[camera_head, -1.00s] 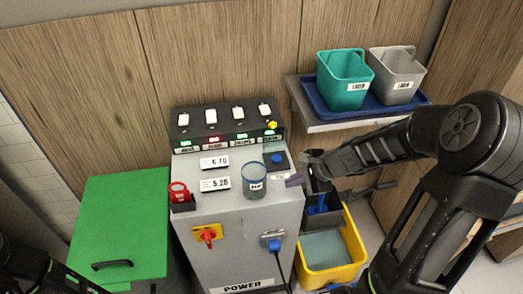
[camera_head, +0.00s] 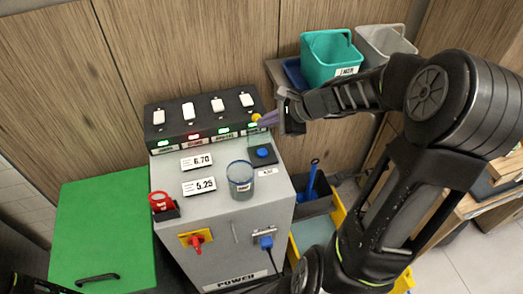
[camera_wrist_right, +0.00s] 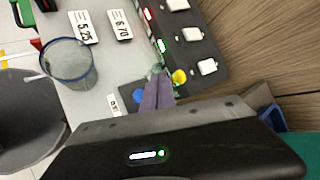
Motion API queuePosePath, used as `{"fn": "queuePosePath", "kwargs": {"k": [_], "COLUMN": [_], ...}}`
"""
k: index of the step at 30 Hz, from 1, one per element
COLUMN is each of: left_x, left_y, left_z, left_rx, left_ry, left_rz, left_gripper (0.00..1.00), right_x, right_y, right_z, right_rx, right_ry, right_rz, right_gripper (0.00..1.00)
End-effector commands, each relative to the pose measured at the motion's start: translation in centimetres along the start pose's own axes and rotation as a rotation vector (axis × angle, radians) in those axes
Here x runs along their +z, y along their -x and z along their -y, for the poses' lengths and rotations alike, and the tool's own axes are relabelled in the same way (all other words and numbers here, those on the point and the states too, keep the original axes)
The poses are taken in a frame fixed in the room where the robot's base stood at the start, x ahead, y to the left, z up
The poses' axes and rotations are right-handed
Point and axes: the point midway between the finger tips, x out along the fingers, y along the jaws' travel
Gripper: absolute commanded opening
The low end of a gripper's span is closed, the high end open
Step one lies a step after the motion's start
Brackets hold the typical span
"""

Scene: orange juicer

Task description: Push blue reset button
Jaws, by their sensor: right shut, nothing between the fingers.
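The blue reset button (camera_head: 263,153) sits on a dark square plate on top of the grey machine (camera_head: 215,219), right of a clear cup. In the right wrist view the blue button (camera_wrist_right: 140,98) shows just left of the fingers, partly hidden by them. My right gripper (camera_head: 268,119) is shut and empty. Its purple fingertips are above and behind the button, close to the yellow knob (camera_head: 256,117); I cannot tell whether they touch anything. In the right wrist view the shut fingers (camera_wrist_right: 157,92) lie between the blue button and the yellow knob. My left gripper is not in view.
The clear cup (camera_head: 240,180) stands left of the button. A black panel with white switches (camera_head: 188,113) rises at the machine's back. Teal (camera_head: 330,60) and grey buckets stand on a shelf behind my right arm. A green box (camera_head: 100,230) stands left.

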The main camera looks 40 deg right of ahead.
Motion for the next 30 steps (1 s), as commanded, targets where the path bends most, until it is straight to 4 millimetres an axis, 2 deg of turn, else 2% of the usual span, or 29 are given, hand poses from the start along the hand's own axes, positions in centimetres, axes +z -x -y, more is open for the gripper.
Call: {"fn": "queuePosePath", "kwargs": {"k": [21,30], "left_x": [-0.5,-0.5], "left_y": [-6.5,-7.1], "left_z": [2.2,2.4], "left_rx": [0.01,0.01], "left_ry": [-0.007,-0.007], "left_rz": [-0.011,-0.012], "left_gripper": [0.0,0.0], "right_x": [-4.1,-4.4], "right_y": [-5.6,-6.1], "right_z": [-4.1,-4.4], "right_rx": [0.001,0.0], "right_ry": [0.001,0.001], "right_rz": [0.0,0.0], "right_gripper": [0.0,0.0]}}
